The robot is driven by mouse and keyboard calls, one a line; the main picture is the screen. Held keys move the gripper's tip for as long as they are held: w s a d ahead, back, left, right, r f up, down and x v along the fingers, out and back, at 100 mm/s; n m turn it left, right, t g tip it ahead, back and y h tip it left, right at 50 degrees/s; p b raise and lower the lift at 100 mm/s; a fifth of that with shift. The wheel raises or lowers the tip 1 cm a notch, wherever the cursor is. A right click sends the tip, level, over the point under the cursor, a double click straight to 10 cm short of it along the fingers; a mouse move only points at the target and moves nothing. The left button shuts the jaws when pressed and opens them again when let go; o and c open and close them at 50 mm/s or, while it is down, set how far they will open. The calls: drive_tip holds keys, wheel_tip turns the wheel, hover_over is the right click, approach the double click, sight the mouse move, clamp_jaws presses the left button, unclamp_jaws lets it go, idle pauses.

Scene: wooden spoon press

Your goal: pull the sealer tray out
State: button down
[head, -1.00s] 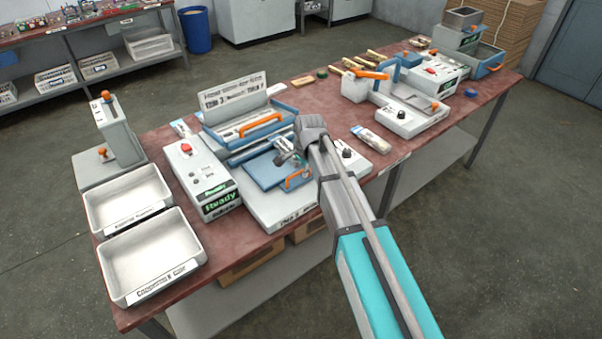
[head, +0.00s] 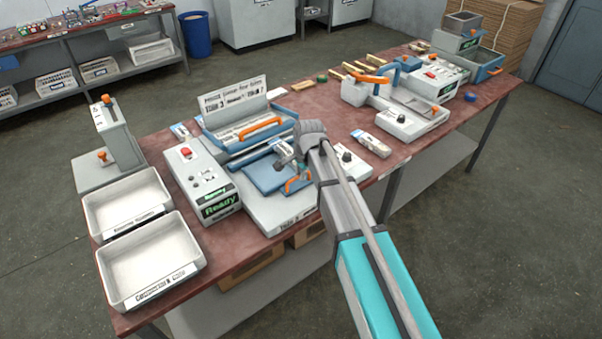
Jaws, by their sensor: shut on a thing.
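The blue sealer tray (head: 264,178) lies flat on a white base in front of a machine with an upright white panel (head: 233,98). An orange handle (head: 304,185) stands at its front right. My gripper (head: 294,178) comes down over the tray's front edge and is shut on the handle; my wrist partly hides the contact. A strip of the base area shows between the tray and the machine body.
A control box reading "Ready" (head: 215,208) stands left of the tray. Two white bins (head: 150,262) are at the front left. A white packet (head: 371,143) and another machine (head: 410,118) lie to the right. The floor in front is clear.

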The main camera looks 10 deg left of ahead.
drive_tip(key=s+d, duration=0.4)
drive_tip(key=d, duration=0.1)
drive_tip(key=shift+s+d, duration=0.3)
drive_tip(key=shift+s, duration=0.1)
drive_tip(key=shift+f, duration=0.1)
drive_tip(key=c, duration=0.7)
unclamp_jaws()
drive_tip(key=shift+d, duration=0.1)
drive_tip(key=shift+w+a, duration=0.1)
drive_tip(key=shift+a, duration=0.1)
